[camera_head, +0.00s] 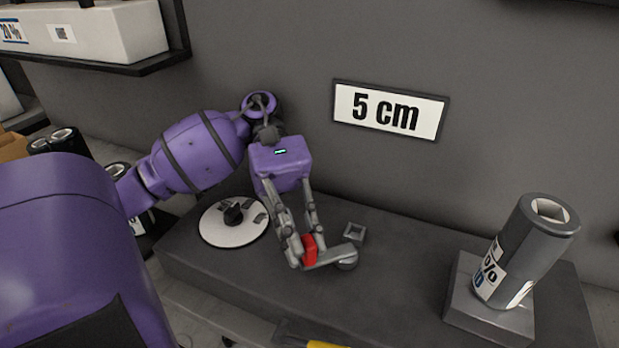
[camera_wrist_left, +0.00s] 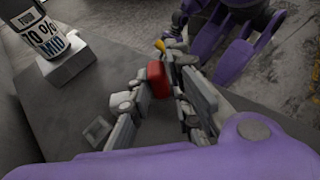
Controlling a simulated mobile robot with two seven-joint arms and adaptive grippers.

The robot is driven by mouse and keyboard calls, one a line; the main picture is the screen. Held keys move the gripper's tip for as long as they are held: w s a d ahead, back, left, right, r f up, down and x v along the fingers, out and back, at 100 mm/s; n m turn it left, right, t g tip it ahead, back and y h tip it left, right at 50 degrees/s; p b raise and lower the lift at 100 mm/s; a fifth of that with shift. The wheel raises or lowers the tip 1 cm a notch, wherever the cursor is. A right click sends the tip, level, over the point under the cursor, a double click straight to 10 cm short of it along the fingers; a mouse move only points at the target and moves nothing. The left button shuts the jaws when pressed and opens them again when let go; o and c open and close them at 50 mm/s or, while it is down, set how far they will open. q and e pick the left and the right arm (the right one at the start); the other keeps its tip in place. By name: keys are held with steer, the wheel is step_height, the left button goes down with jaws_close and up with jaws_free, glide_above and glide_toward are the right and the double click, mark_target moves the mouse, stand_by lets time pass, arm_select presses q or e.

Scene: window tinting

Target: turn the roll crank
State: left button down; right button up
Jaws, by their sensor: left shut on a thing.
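The red handle also shows between the fingers in the left wrist view (camera_wrist_left: 157,79). The fingers hide part of the handle. A dark grey film roll (camera_head: 527,248) leans on a grey block at the bench's right side. I do not make out my right gripper in the head view.
A white disc with a dark knob (camera_head: 233,222) lies left of the gripper. A small square grey socket (camera_head: 355,233) sits behind the hub. A "5 cm" sign (camera_head: 388,111) hangs on the wall. The bench (camera_head: 410,285) is clear between hub and roll.

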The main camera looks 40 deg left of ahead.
arm_select(q)
steer(key=shift+w+r, duration=0.15)
steer(key=c, duration=1.7)
jaws_free()
steer(key=shift+d, duration=0.15)
step_height(320, 180, up, 10)
steer(key=shift+f, duration=0.1)
steer(key=shift+c, duration=0.2)
